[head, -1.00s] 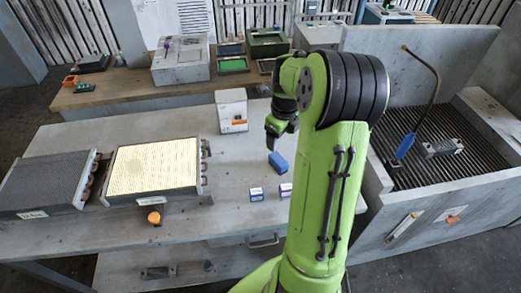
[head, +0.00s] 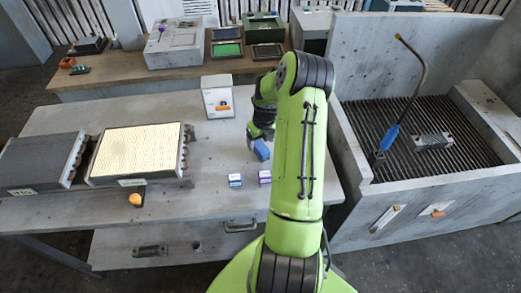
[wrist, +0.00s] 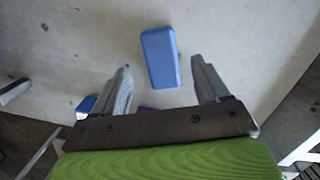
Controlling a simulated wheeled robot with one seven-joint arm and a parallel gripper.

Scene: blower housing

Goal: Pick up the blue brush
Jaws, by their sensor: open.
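The blue brush (head: 261,149) appears as a plain blue block lying on the grey table; no bristles can be made out. In the wrist view the blue brush (wrist: 158,52) lies just beyond and between the fingertips, its long side roughly in line with the fingers. My gripper (wrist: 160,66) is open and empty, with one finger on each side of the view. In the head view my gripper (head: 259,133) is low over the table, close to the brush and partly covering its far end. Contact cannot be told.
A white box (head: 217,98) stands behind the brush. Small blue (head: 235,181) and purple (head: 264,177) boxes lie in front of it. A panel with a pale filter (head: 137,151) is at left. A grated basin with a blue-handled hose (head: 390,137) is at right.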

